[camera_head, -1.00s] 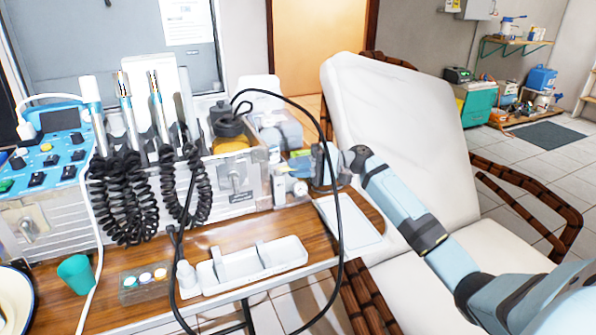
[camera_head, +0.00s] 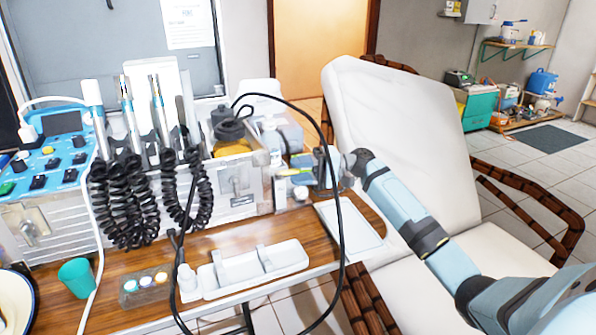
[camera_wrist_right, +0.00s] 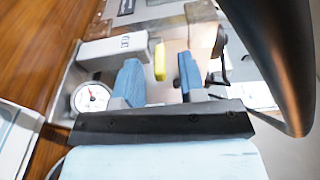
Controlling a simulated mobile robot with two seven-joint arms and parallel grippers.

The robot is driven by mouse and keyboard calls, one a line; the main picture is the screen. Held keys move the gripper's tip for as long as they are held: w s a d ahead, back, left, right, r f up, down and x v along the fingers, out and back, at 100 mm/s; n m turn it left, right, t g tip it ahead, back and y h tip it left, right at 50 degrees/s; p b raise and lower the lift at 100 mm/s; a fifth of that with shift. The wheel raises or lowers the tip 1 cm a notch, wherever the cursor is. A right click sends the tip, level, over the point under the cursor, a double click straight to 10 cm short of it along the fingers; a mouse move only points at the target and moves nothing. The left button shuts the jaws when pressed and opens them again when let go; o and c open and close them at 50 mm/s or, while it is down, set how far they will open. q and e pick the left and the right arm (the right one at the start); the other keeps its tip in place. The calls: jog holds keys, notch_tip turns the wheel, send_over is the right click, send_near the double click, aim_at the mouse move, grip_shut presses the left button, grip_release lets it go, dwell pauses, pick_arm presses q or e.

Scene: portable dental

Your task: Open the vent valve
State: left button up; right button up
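A small yellow lever (camera_wrist_right: 160,62), which looks like the vent valve handle, stands by the grey metal fitting in the right wrist view. In the head view a yellow-green strip (camera_head: 289,172) shows at the right end of the metal case. My right gripper (camera_wrist_right: 160,80) is open, with its two blue fingers on either side of the lever's line. The lever shows in the gap near the fingertips; I cannot tell whether either finger touches it. In the head view my right gripper (camera_head: 303,170) is by the case's right end, partly behind a black hose. My left gripper is not in view.
A pressure gauge (camera_wrist_right: 92,97) sits beside the fitting. A black hose (camera_head: 340,225) loops in front of my right gripper. The metal case (camera_head: 235,180) with coiled cords is to the left. A white tray (camera_head: 250,266) lies on the wooden table, and a dental chair (camera_head: 395,130) stands to the right.

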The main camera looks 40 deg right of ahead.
pick_arm(q)
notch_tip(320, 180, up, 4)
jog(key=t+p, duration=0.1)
jog(key=p, duration=0.1)
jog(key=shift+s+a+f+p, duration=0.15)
jog(key=shift+p, duration=0.15)
pick_arm(e)
jog(key=v, duration=1.3)
jog(key=shift+d, duration=0.15)
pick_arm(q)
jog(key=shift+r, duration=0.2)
pick_arm(e)
jog(key=shift+r, duration=0.1)
